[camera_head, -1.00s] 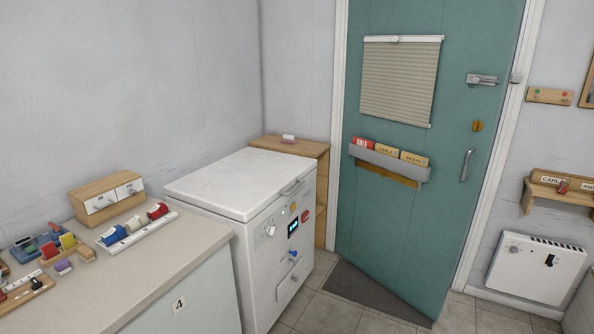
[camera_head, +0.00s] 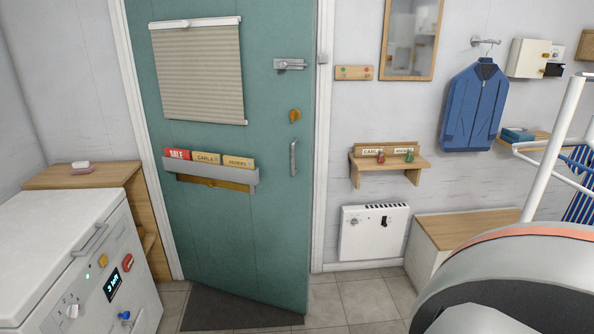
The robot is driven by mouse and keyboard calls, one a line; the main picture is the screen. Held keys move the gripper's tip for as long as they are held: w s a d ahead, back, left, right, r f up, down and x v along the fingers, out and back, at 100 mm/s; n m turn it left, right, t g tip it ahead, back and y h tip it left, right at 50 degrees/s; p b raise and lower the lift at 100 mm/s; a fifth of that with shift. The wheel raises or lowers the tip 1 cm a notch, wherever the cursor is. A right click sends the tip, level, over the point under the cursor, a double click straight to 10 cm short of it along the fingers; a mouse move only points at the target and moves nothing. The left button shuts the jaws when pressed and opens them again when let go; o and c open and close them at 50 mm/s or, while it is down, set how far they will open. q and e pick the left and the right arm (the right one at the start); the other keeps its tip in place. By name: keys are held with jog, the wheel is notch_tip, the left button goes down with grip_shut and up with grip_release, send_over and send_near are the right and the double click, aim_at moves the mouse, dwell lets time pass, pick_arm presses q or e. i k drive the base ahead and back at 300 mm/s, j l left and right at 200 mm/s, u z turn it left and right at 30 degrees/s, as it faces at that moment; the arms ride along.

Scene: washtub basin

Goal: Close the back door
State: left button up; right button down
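The back door (camera_head: 235,215) is a teal-green door with a beige blind (camera_head: 200,75) on it. It stands a little ajar, its lower right corner swung out from the frame over a dark mat (camera_head: 235,312). A silver handle (camera_head: 293,158), a brass lock (camera_head: 295,115) and a metal bolt (camera_head: 289,65) sit along its right edge. A rack (camera_head: 210,178) with several labelled cards hangs across its middle. Neither gripper shows; a rounded grey and orange arm link of mine fills the lower right corner.
A white chest appliance (camera_head: 80,250) and a wooden shelf unit (camera_head: 100,180) stand left of the door. Right of it are a wall heater (camera_head: 373,232), a small wooden shelf (camera_head: 390,165), a bench (camera_head: 460,230) and a hanging blue jacket (camera_head: 474,108). Tiled floor (camera_head: 360,298) is clear in front.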

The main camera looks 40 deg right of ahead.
aim_at(222, 90)
jog(key=i+l, duration=0.45)
jog(key=l, duration=0.15)
jog(key=i+l, duration=0.9)
jog(key=l, duration=0.25)
jog(key=i+l+z, duration=0.1)
jog(key=l, duration=0.8)
